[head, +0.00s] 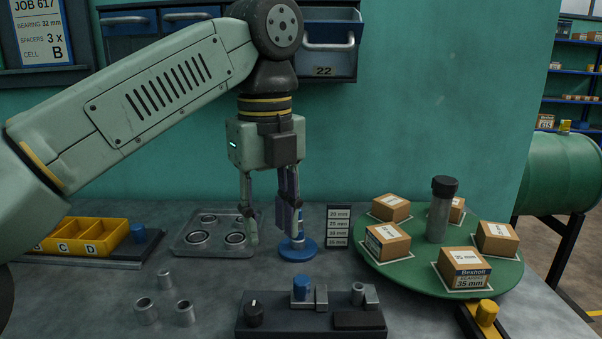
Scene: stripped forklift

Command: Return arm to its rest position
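My gripper (273,236) hangs pointing down at the middle of the bench, below my pale green arm, which reaches in from the left. Its two fingers are apart, and I see nothing held between them. The left fingertip is by the right edge of a grey metal tray (184,251) with several bearing rings on it. The right finger overlaps the upright post of a blue round-based stand (298,254) and hides part of it. I cannot tell whether the finger touches the post.
A green turntable (395,278) with several boxes and a dark-capped cylinder (438,215) stands right. A dark fixture (262,326) sits in front. Metal spacers (147,311) and a yellow bin (82,234) are left. An open drawer (328,50) juts from the wall behind my arm.

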